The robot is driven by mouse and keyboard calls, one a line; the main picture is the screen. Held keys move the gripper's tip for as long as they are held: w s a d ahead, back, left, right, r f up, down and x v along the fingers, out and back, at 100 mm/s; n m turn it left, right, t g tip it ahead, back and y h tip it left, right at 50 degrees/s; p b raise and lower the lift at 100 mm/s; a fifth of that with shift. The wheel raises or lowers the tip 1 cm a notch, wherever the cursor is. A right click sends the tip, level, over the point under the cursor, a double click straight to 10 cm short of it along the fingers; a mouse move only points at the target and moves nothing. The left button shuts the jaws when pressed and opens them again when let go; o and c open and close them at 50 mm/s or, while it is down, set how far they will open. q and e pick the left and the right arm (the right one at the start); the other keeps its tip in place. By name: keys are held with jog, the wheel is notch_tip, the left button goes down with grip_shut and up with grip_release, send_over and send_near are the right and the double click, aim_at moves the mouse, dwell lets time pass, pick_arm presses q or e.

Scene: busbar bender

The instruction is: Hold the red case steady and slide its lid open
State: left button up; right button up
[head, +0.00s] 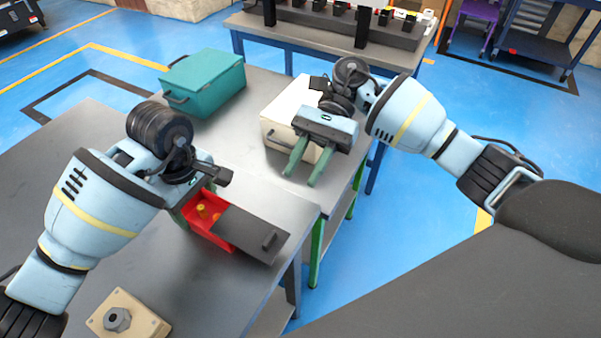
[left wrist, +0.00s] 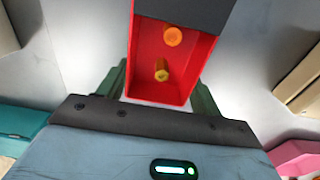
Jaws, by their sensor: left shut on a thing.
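The red case (head: 208,228) lies on the near grey table. Its dark grey lid (head: 240,230), with a small raised handle (head: 268,240), is slid partly off toward the right and overhangs. The left end of the case is uncovered and shows yellow-orange pieces (head: 201,211) inside. My left gripper (head: 189,205) is shut on the case at its uncovered end; in the left wrist view its green fingers flank the red case (left wrist: 172,92), with the lid (left wrist: 190,10) at the top. My right gripper (head: 301,176) is open and empty, up and to the right of the lid.
A teal box (head: 207,85) and a white box (head: 288,112) stand behind on the table. A beige block with a hex nut (head: 118,318) is at the front left. The grey tabletop (head: 240,185) between the case and the boxes is clear.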

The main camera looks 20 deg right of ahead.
pick_arm(q)
jog(key=o, duration=1.1)
jog(key=shift+o, duration=0.2)
notch_tip(320, 180, up, 12)
